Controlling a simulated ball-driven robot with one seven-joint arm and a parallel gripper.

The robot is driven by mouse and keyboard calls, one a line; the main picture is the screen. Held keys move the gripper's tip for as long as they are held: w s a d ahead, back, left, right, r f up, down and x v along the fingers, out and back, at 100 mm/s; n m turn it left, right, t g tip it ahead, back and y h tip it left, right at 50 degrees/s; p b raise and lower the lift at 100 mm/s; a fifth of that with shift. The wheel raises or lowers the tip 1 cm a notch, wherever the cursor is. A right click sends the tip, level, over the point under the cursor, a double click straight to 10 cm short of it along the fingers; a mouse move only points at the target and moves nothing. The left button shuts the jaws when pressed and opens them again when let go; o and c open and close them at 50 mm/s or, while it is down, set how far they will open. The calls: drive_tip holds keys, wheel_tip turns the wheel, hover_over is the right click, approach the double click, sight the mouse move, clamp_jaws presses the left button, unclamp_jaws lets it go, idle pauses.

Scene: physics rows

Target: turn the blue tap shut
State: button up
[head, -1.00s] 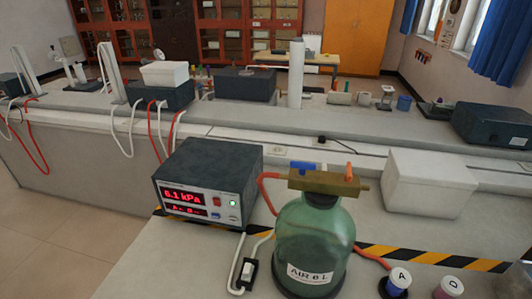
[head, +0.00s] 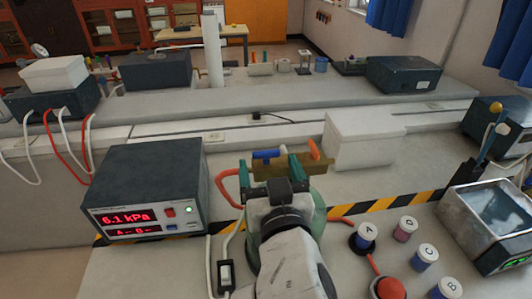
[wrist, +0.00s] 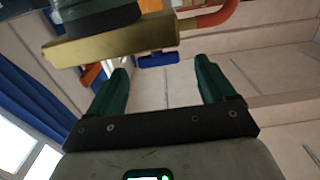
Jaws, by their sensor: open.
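The blue tap (head: 266,153) sits on the left part of a brass block (head: 321,166) on top of the green bottle (head: 320,212). Its handle lies about along the block. My gripper (head: 268,163) is open, its two green fingers on either side of the blue tap in the head view. In the wrist view, the blue tap (wrist: 158,60) shows ahead of the gap between the open fingers (wrist: 162,76), with nothing held. I cannot tell whether a finger touches it. An orange tap (head: 313,148) is on the block's right part. My arm hides much of the bottle.
A dark box (head: 145,185) left of the bottle reads 6.1 kPa in red. A white box (head: 362,142) stands behind right. Lettered bottles (head: 405,229), a red button (head: 390,288) and a metal bath (head: 490,225) are at right. A red hose (head: 222,188) runs left of the block.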

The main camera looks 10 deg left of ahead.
sight(266, 156)
drive_tip(key=shift+x, duration=1.65)
drive_tip(key=shift+d, duration=0.1)
drive_tip(key=c, duration=1.1)
drive_tip(key=shift+o, duration=0.2)
